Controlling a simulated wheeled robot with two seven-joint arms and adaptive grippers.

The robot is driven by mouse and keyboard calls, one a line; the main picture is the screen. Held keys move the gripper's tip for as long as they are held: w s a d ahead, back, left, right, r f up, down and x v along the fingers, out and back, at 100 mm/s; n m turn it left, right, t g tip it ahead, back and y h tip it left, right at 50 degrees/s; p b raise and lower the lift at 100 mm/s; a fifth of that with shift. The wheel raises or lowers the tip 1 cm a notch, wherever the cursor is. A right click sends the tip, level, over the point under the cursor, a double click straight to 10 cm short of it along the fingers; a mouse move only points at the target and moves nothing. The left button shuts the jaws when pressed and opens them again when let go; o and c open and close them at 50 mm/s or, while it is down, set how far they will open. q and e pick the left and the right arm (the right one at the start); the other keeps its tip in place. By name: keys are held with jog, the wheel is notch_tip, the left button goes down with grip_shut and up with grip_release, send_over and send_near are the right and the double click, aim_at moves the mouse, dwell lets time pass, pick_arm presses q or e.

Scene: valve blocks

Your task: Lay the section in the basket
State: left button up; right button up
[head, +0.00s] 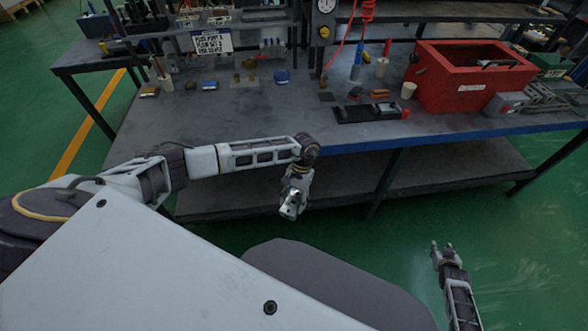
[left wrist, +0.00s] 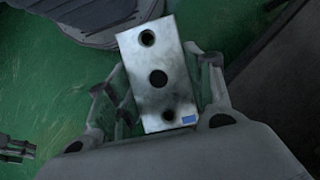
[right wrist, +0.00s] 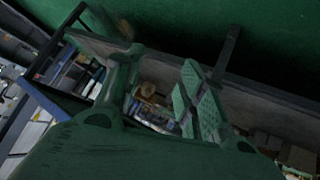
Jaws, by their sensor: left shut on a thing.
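The section, a pale metal block (left wrist: 172,85) with three dark holes and a small blue mark, is between the fingers of my left gripper (left wrist: 158,92) in the left wrist view. That gripper (head: 292,205) is shut on it and hangs in front of the bench, below its top edge, in the head view. My right gripper (head: 441,247) is open and empty over the floor at the lower right; its spread fingers show in the right wrist view (right wrist: 160,90). A red open box (head: 455,95) stands on the bench at the right; no basket is clear to see.
The bench top (head: 230,120) has a blue front edge and a clear front left part. A black tray (head: 352,114), a pale cup (head: 408,90) and small parts lie left of the red box. A lower shelf (head: 340,180) runs beneath. A grey fixture (head: 540,97) stands at the far right.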

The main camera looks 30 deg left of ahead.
jog(key=s+a+f+g, duration=0.1)
jog(key=s+f, duration=0.7)
jog(key=s, duration=0.8)
jog(key=s+a+f+g, duration=0.2)
jog(key=s+f, duration=0.6)
jog(key=s, duration=0.9)
jog(key=s+a+f+g, duration=0.1)
jog(key=s+f+g, duration=0.4)
jog(key=s, duration=1.2)
notch_tip(320, 180, down, 4)
jog(key=shift+s+a+r, duration=0.25)
jog(key=shift+w+d, duration=0.1)
jog(key=shift+d, duration=0.05)
jog(key=shift+c, duration=0.5)
